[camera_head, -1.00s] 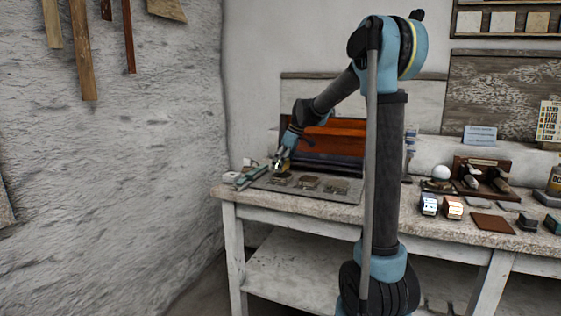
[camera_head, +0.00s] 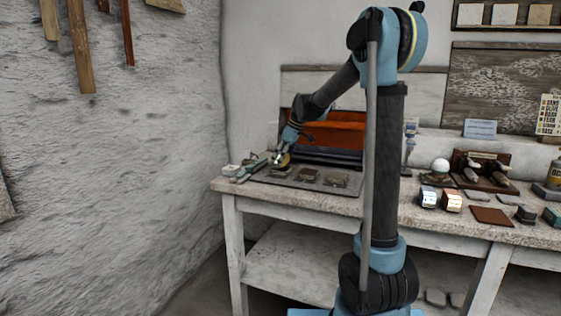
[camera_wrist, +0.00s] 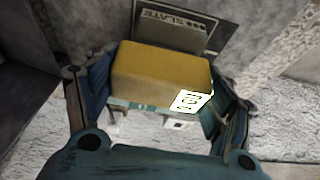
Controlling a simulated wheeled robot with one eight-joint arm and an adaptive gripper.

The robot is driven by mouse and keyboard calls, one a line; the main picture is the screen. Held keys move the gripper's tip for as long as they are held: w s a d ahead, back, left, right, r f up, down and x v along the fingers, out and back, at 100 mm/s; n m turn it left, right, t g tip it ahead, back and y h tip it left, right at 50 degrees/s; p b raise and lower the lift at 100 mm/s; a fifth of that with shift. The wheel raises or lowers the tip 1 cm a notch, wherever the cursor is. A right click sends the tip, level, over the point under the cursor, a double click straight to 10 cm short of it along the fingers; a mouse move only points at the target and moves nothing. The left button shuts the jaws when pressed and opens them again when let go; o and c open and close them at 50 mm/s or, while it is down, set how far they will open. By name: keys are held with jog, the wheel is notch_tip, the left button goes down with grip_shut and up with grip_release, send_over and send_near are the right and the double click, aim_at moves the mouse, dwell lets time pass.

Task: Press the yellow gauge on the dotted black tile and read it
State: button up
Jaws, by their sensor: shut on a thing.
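The yellow gauge (camera_wrist: 158,75) is a yellow block between the fingers of my gripper (camera_wrist: 157,88) in the wrist view. My gripper is shut on it. A small white readout (camera_wrist: 190,101) with dark marks shows at its lower right; I cannot make out a number. Whether the gauge touches the tile I cannot tell. In the head view my gripper (camera_head: 283,159) is low over the left end of the tile tray.
The grey tray (camera_head: 300,186) holds several sample tiles, including one at its right (camera_head: 336,181). Teal tools (camera_head: 250,169) lie to its left. An orange-brown panel (camera_head: 335,133) stands behind. A white sphere (camera_head: 440,165) and small blocks are at the right.

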jog(key=shift+f, duration=0.4)
dwell(0.9)
jog(key=shift+r, duration=3.5)
